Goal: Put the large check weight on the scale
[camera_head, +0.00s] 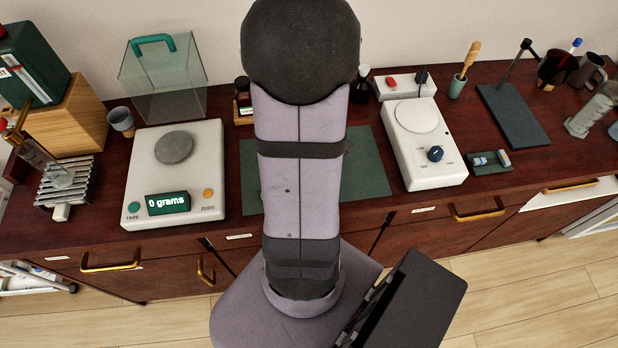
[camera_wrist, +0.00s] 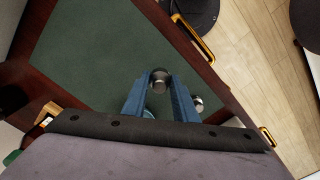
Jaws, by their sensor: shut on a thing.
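The scale (camera_head: 140,172) stands on the left of the bench in the head view. It is white with a bare round grey pan (camera_head: 174,148), and its display reads "0 grams". In the wrist view my gripper (camera_wrist: 160,84) has its blue fingers shut on a shiny metal check weight (camera_wrist: 159,76) at the fingertips. A second, smaller-looking metal weight (camera_wrist: 198,102) shows just outside the right finger. The held weight's height above the mat is hard to tell. In the head view my arm hides the gripper and both weights.
A green mat (camera_head: 368,172) lies mid-bench, partly behind my arm; it also shows in the wrist view (camera_wrist: 95,50). A white device with a knob (camera_head: 437,172) stands to its right. A glass cover with a green handle (camera_head: 152,45) stands behind the scale, a small cup (camera_head: 121,120) beside it.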

